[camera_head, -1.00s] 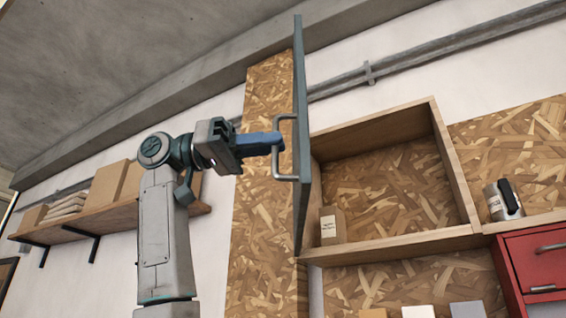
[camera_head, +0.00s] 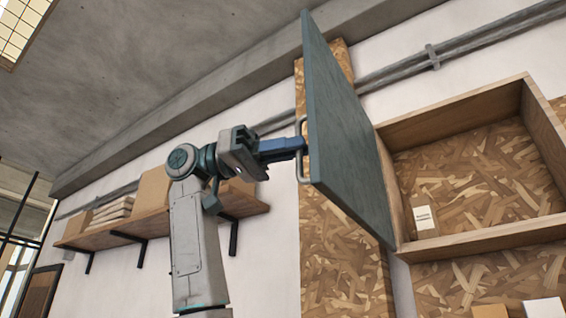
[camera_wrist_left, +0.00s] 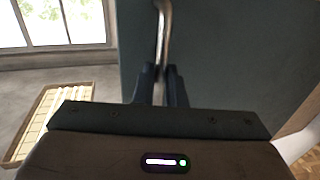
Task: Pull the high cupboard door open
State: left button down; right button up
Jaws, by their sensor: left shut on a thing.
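The cupboard door (camera_head: 345,135) is a dark grey-green panel, hinged at the cupboard's left side and standing wide open. The wooden cupboard (camera_head: 480,165) behind it is open to view. My left gripper (camera_head: 300,145) is shut on the metal bar handle (camera_head: 301,165) on the door's outer face. In the left wrist view the fingers (camera_wrist_left: 160,85) close around the handle (camera_wrist_left: 163,30), with the door panel (camera_wrist_left: 225,60) behind it. The fingertips are partly hidden by the door's edge in the head view. My right gripper is not in view.
A small labelled bag (camera_head: 426,221) stands inside the cupboard at its lower left. A wall shelf (camera_head: 160,222) with boxes is behind my left arm. A pipe (camera_head: 450,52) runs along the wall above the cupboard.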

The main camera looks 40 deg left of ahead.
pick_arm(q)
jog(key=shift+w+r, duration=0.1)
jog(key=shift+r, duration=0.05)
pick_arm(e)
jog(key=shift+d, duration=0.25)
